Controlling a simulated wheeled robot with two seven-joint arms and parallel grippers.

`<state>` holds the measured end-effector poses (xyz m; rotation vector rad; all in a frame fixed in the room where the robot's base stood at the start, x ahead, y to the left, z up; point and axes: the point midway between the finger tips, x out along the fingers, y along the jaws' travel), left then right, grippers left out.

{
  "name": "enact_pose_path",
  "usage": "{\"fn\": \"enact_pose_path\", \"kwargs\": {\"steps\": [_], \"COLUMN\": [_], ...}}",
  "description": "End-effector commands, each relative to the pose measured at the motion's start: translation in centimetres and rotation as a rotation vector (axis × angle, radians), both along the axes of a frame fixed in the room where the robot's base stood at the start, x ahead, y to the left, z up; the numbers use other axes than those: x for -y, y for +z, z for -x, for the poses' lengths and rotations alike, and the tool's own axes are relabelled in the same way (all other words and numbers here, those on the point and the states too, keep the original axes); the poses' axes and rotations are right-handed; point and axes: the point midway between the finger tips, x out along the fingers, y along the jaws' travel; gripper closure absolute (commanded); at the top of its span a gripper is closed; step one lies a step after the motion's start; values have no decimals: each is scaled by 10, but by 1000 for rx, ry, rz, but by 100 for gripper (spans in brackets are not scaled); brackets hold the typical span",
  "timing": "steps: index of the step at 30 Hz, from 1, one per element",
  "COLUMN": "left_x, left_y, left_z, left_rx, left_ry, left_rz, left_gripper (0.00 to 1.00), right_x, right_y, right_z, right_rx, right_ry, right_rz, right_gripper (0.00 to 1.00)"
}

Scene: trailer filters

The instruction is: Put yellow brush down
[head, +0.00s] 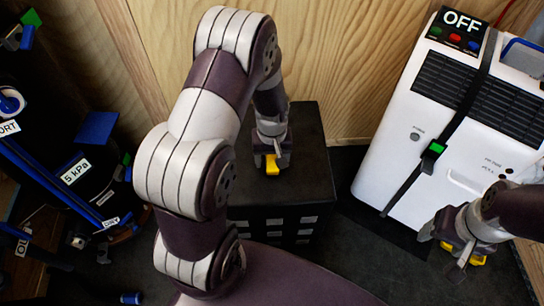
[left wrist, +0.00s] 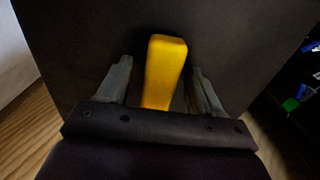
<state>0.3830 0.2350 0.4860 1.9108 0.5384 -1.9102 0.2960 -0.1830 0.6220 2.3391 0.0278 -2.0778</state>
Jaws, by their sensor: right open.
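The yellow brush (head: 272,165) is on the top of the black cabinet (head: 308,160) in the head view, below my left gripper (head: 272,158). In the left wrist view the yellow brush (left wrist: 165,70) stands out between the two fingers of my left gripper (left wrist: 162,80). A dark gap shows on each side of it, so the fingers look open around it. Only its yellow part shows; the rest is hidden. My right gripper (head: 462,258) is open at the lower right, in front of the white unit.
A white unit (head: 405,115) with an OFF display (head: 462,20) and a black strap stands at the right. A small yellow piece (head: 478,260) shows by my right gripper. Dark equipment with blue parts (head: 75,170) fills the left. A wooden wall (head: 335,60) is behind the cabinet.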

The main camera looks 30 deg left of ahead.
Motion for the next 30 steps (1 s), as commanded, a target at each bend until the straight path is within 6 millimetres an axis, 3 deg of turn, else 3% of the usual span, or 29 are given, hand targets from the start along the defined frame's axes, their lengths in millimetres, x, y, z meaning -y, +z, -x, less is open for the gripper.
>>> {"fn": "enact_pose_path", "kwargs": {"steps": [4, 12, 20, 25, 30], "left_x": [0, 0, 4, 35, 51], "left_y": [18, 92, 129, 174, 193], "left_z": [-1, -1, 3, 45, 84], "left_rx": [3, 3, 8, 73, 115], "left_ry": [0, 0, -30, -333, -553], "left_rz": [-1, -1, -2, -14, -29], "left_gripper": [34, 34, 34, 34, 34], "right_x": [0, 0, 0, 0, 0], "right_y": [10, 47, 58, 57, 57], "right_z": [0, 0, 0, 0, 0], "right_rx": [0, 0, 0, 0, 0], "right_ry": [0, 0, 0, 0, 0], "right_rz": [0, 0, 0, 0, 0], "right_gripper": [34, 34, 34, 34, 34]}}
